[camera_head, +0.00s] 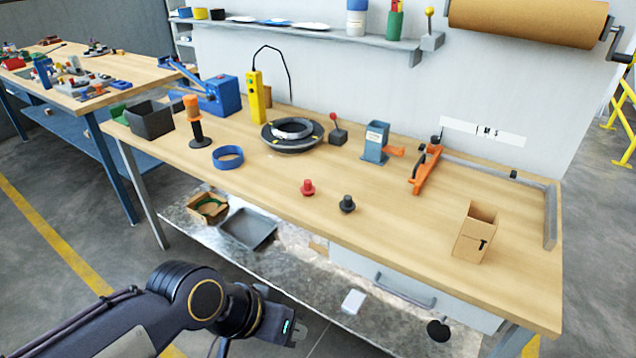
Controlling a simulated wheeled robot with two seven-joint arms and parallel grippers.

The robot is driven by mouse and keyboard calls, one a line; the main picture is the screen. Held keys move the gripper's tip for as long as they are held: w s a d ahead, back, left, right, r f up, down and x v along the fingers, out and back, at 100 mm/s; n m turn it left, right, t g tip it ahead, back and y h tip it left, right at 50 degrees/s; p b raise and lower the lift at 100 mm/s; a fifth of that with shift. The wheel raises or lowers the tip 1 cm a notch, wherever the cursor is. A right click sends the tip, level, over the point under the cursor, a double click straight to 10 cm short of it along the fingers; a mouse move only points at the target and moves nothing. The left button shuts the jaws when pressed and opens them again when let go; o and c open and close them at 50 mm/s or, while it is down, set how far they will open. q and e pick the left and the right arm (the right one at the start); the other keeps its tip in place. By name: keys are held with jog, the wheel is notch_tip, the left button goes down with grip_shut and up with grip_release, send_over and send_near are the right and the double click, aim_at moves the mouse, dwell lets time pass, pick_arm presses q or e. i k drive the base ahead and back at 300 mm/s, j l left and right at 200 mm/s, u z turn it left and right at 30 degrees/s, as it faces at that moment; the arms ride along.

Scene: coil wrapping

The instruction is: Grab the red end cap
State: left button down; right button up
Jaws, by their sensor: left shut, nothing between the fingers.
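The red end cap (308,187) stands on the wooden workbench (400,225), near the middle of its front part. A similar black cap (347,204) stands just to its right, apart from it. My left gripper (298,336) is at the bottom of the view, in front of the bench and well short of the red cap. It is shut and empty. My right gripper is not in view.
A blue ring (228,157) lies left of the caps. Behind them are a coil on a round turntable (290,134) and a blue dispenser (376,142). An orange clamp (427,168) and cardboard box (475,233) stand right. The bench around the caps is clear.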

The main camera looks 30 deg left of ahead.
aim_at(307, 189)
jog(key=i+j+u, duration=0.25)
jog(key=j, duration=0.3)
jog(key=i+j+u, duration=0.25)
jog(key=j, duration=0.3)
jog(key=i+j+u, duration=0.25)
jog(key=j, duration=0.2)
jog(key=i+j+u, duration=0.25)
jog(key=j, duration=0.2)
jog(key=i, duration=0.05)
